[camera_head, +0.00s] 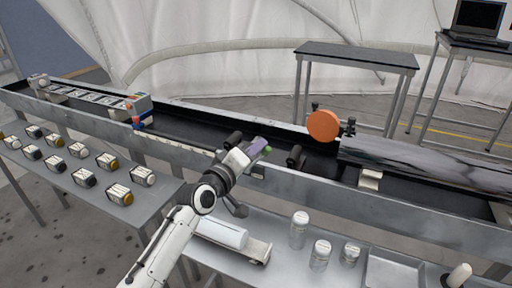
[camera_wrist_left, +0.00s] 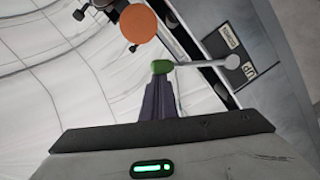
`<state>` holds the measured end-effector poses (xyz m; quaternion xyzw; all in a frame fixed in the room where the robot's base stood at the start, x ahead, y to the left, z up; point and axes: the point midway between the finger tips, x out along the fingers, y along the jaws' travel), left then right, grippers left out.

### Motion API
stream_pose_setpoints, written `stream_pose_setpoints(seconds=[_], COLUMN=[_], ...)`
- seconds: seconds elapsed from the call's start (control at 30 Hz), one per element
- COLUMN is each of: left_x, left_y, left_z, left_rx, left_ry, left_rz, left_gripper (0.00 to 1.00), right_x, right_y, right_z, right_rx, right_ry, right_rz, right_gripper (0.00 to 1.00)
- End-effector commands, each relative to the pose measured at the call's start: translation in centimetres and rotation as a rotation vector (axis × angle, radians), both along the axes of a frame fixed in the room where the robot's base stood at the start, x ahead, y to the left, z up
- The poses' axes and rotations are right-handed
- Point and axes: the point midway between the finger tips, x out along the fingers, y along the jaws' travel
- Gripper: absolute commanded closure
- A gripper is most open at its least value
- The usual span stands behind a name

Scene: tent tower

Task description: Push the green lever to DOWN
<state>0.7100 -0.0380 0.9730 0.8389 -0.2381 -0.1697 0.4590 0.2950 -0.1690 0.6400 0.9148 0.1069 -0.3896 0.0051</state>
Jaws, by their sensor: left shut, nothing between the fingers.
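The lever's green knob (camera_wrist_left: 162,67) is at the end of a thin grey rod (camera_wrist_left: 205,64), which runs to a pivot beside a dark plate marked UP (camera_wrist_left: 248,70). The knob also shows as a small green spot (camera_head: 267,151) in the head view. My left gripper (camera_head: 258,146) is shut and empty, at the conveyor's near rail. In the left wrist view its purple fingers (camera_wrist_left: 160,88) end right at the knob; I cannot tell whether they touch it. The pivot is hidden in the head view. My right gripper is not in view.
An orange disc (camera_head: 323,125) stands over the conveyor (camera_head: 200,127), right of the gripper. Several small labelled boxes stand on the left table (camera_head: 150,205). White-capped bottles (camera_head: 299,230) and a tray (camera_head: 393,268) are on the near right table. A bare table (camera_head: 357,56) stands behind.

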Motion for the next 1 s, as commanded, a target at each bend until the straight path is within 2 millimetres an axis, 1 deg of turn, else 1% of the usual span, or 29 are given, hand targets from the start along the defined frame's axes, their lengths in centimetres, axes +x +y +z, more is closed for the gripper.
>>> stream_pose_setpoints(seconds=[0.03, 0.33, 0.47, 0.6, 0.77, 1.0], left_x=[-0.2, -0.1, 0.8, 2.2, -0.3, -3.8], left_y=[-0.3, -0.1, 0.9, 2.8, 4.1, 6.5], left_z=[-0.5, -0.4, 0.5, 2.1, 2.3, 2.5], left_rx=[0.003, 0.003, 0.002, 0.001, -0.001, 0.000], left_ry=[0.009, 0.011, 0.007, 0.001, 0.003, 0.001], left_rz=[-0.007, -0.007, 0.000, 0.011, 0.010, 0.012], left_gripper=[1.00, 1.00, 1.00, 1.00, 1.00, 1.00], right_x=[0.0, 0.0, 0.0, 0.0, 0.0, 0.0], right_y=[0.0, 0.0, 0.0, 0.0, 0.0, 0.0], right_z=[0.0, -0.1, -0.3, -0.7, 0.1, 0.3], right_rx=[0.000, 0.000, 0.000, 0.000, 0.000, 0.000], right_ry=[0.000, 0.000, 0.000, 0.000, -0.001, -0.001], right_rz=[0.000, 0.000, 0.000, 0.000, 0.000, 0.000], right_gripper=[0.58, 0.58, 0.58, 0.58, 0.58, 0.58])
